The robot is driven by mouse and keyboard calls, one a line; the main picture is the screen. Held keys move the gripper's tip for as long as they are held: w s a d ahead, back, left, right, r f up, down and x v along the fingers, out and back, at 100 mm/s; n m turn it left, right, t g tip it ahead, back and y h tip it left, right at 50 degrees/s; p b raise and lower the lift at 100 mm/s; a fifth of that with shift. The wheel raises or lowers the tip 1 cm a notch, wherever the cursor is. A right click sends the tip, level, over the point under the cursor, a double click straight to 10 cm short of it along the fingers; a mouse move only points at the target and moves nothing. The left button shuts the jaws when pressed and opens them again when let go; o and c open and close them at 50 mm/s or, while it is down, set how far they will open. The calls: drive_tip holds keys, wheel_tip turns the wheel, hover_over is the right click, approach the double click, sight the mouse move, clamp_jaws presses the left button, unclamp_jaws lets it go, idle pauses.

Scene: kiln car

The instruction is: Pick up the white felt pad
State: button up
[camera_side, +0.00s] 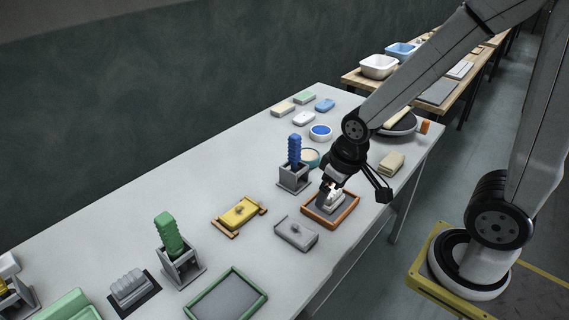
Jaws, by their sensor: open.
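A small white pad (303,118) lies flat on the grey table, in a group of coloured pads at the far end. It looks like the white felt pad, though its material is too small to tell. My gripper (331,197) is open and points down over a tray with an orange-brown rim (348,218), well nearer than the white pad. A pale block (337,200) shows at the fingers, inside the tray. The fingers partly hide it, and I cannot tell whether they touch it.
Beside the white pad lie a blue pad (324,105), a green pad (304,97) and a beige pad (283,109). A blue-filled round dish (321,132) is close by. A blue ribbed piece (295,150) stands upright in a grey holder (294,180) left of my gripper.

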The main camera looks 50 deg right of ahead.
drive_tip(key=shift+c, duration=1)
drive_tip(key=n+g, duration=0.3)
drive_tip(key=n, duration=1.5)
hover_over(333, 190)
wheel_tip(333, 190, down, 9)
drive_tip(key=shift+f, duration=0.1)
drive_tip(key=shift+f, duration=1.25)
drive_tip(key=shift+f, duration=0.1)
